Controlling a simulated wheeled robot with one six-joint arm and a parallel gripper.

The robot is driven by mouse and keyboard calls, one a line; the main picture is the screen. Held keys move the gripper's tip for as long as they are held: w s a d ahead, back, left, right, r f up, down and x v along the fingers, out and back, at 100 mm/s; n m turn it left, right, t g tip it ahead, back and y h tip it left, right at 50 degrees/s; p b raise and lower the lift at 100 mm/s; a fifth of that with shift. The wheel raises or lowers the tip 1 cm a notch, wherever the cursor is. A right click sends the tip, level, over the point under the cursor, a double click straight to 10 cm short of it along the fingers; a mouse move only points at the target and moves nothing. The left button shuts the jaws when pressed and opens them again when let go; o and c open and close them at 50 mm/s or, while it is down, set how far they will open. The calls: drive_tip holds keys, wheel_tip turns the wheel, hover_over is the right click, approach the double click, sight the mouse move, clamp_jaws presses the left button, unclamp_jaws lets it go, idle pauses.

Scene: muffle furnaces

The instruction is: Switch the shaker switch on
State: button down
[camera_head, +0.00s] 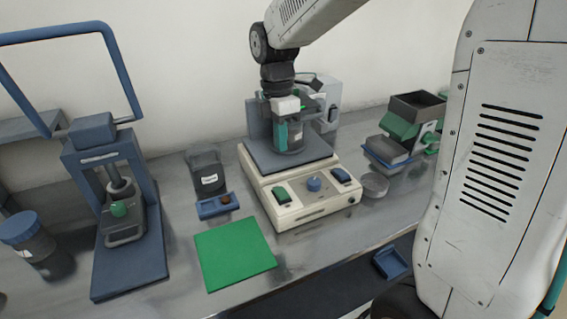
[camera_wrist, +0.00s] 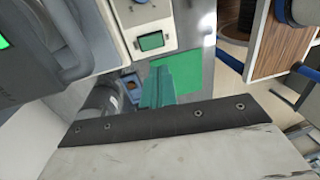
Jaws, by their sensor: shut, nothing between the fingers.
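The shaker (camera_head: 290,215) is a cream box with a dark grey platform (camera_head: 262,163) on top. Its sloped front carries a green rocker (camera_head: 281,193) at the left, a blue knob (camera_head: 314,184) in the middle and a dark blue rocker (camera_head: 341,176) at the right. A green-faced rocker (camera_wrist: 151,41) also shows on the cream panel in the wrist view. My gripper (camera_head: 281,137) has teal fingers and is above the platform, behind the front panel. In the wrist view my gripper (camera_wrist: 158,86) is shut and empty, apart from the rocker.
A jar (camera_head: 296,138) stands on the platform close to my fingers. A dark labelled container (camera_head: 208,177), a small blue tray (camera_head: 217,207) and a green mat (camera_head: 234,252) lie left of the shaker. A round dish (camera_head: 375,186) is at its right. A blue press (camera_head: 122,215) stands far left.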

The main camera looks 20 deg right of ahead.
sight(285, 196)
drive_tip(key=f, duration=0.4)
drive_tip(key=s+f, duration=0.1)
drive_tip(key=f, duration=0.3)
drive_tip(key=s+f, duration=0.1)
drive_tip(key=f, duration=0.4)
